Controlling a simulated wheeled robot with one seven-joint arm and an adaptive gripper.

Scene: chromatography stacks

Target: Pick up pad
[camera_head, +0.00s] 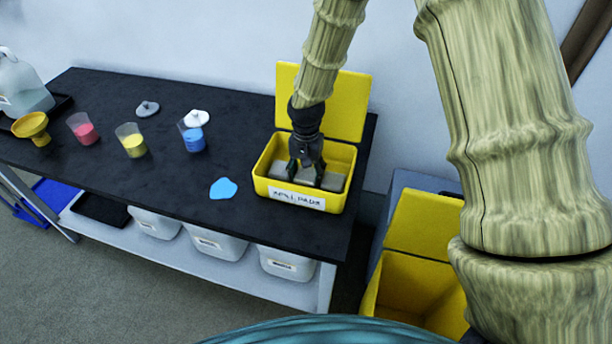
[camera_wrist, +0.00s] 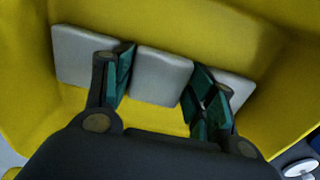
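Grey pads stand in a row inside an open yellow box (camera_head: 264,178) labelled for spill pads, at the right end of the black table. In the wrist view, the middle pad (camera_wrist: 160,76) lies between my two fingers, with another pad (camera_wrist: 80,56) to the left and a third (camera_wrist: 237,92) partly hidden to the right. My gripper (camera_head: 305,178) reaches down into the box. In the wrist view its fingers (camera_wrist: 158,98) are apart on either side of the middle pad. I cannot tell whether they touch it.
A light-blue spill (camera_head: 223,188) lies on the table left of the box. Cups of blue (camera_head: 193,139), yellow (camera_head: 132,145) and pink (camera_head: 84,132) stand further left. The yellow lid (camera_head: 345,105) stands up behind the box. An open yellow bin (camera_head: 420,283) is on the floor at right.

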